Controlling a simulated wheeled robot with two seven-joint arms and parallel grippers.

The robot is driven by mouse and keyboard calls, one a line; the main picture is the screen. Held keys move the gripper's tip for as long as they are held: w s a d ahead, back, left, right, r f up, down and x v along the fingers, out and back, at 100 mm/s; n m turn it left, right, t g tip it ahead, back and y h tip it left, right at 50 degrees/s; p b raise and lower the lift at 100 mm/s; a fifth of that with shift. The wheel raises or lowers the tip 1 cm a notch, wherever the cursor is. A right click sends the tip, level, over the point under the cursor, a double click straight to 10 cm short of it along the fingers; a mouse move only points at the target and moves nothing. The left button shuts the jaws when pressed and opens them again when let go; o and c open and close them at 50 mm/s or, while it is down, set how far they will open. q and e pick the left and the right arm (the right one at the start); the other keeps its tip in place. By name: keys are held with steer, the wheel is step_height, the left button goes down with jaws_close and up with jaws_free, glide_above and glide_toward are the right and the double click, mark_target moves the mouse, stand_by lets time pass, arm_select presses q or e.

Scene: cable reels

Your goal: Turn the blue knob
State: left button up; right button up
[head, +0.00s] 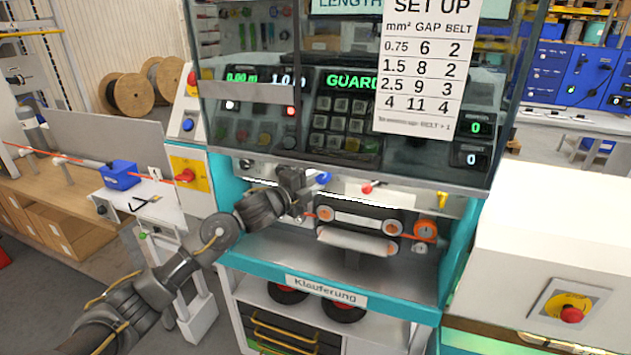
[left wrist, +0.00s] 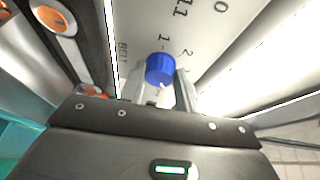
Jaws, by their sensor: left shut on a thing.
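The blue knob (left wrist: 160,69) sits on a pale panel with a printed number scale around it in the left wrist view. In the head view it shows small, under the dark guard window (head: 323,178). My left gripper (left wrist: 160,88) has its two fingers on either side of the knob, shut on it. In the head view my left gripper (head: 298,190) reaches in under the guard window, just left of the knob. My right gripper is not in view.
A yellow panel with a red switch (head: 185,175) stands left. The guard window with a set-up card (head: 425,70) hangs above. A white cabinet with a red button (head: 571,313) stands right.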

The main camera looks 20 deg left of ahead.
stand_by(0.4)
arm_select(q)
steer(key=o, duration=1)
steer(key=shift+s, duration=0.1)
steer(key=shift+b+v, duration=1.65)
steer(key=shift+v, duration=3.65)
